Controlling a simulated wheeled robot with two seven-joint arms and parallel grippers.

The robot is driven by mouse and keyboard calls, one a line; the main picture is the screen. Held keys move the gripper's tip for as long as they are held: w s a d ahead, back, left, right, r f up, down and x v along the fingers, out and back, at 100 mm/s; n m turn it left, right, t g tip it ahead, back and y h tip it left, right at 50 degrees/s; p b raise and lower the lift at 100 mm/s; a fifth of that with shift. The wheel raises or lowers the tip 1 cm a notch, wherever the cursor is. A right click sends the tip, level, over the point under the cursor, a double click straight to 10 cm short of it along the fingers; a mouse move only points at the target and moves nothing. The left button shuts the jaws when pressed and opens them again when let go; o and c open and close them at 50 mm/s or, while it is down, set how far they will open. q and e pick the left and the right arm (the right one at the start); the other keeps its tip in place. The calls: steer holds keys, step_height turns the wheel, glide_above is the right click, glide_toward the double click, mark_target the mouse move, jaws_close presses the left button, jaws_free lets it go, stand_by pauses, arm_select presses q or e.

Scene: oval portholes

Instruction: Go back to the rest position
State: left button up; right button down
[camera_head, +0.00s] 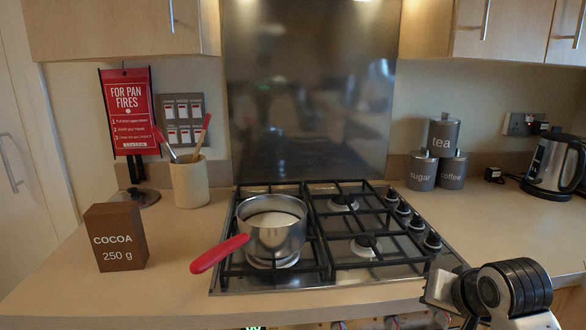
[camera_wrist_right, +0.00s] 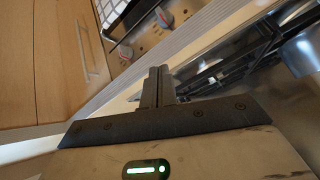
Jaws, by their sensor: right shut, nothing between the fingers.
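My right arm comes in at the lower right of the head view, in front of the counter edge. The fingers of my right gripper (camera_wrist_right: 158,88) show in the right wrist view, shut together with nothing between them. They are near the oven front, below the counter, and I see them touching nothing. My left arm and gripper are in neither view. A steel saucepan (camera_head: 272,238) with a red handle (camera_head: 219,254) stands upright on a left burner of the hob (camera_head: 310,281), with something pale inside. The handle points left and toward me.
A brown cocoa box (camera_head: 118,255), a utensil pot (camera_head: 190,182) and a red fire sign (camera_head: 129,105) stand left. Grey canisters (camera_head: 422,172) and a kettle (camera_head: 552,165) stand right. In the wrist view, oven knobs (camera_wrist_right: 164,18) and a wooden cupboard front (camera_wrist_right: 50,60) are close.

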steer(key=s+a+f+n+g, duration=0.25)
steer(key=s+f, duration=0.55)
steer(key=s, duration=0.5)
steer(key=s+a+f+n+g, duration=0.2)
steer(key=s+f+n, duration=0.35)
steer(key=s, duration=0.75)
steer(key=w+a+f+m+t+y, duration=0.1)
steer(key=w+a+f+t+y, duration=0.2)
steer(key=w+a+f+t, duration=0.2)
steer(key=shift+w+a+f+t, duration=0.4)
steer(key=shift+w+f+t, duration=0.55)
steer(key=shift+f, duration=0.8)
steer(key=shift+s, duration=0.1)
stand_by(1.0)
